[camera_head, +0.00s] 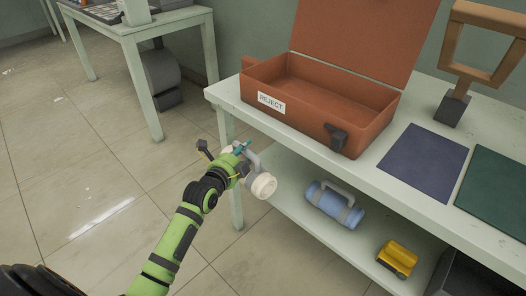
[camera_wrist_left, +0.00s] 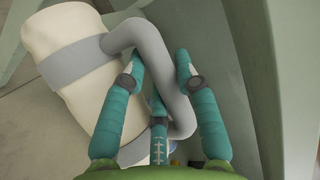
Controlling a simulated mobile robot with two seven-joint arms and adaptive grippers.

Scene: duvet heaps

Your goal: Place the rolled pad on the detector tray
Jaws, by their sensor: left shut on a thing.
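A cream rolled pad (camera_head: 263,186) with a grey strap and grey loop handle hangs in the air just off the front of the bench. My left gripper (camera_head: 242,153) is shut on its handle. In the left wrist view, the teal fingers (camera_wrist_left: 158,68) close around the grey handle (camera_wrist_left: 177,85), with the cream roll (camera_wrist_left: 75,65) to the left. A blue roll (camera_head: 334,206) with a similar handle lies on the lower shelf. No detector tray can be told for certain; a navy mat (camera_head: 424,161) and a green mat (camera_head: 497,190) lie flat on the bench. My right gripper is not in view.
An open orange case (camera_head: 275,103) labelled REJECT stands on the pale bench (camera_head: 375,182). A wooden frame (camera_head: 484,45) on a dark base stands behind the mats. A yellow object (camera_head: 397,258) is on the lower shelf (camera_head: 300,225). Another table (camera_head: 165,22) stands back left.

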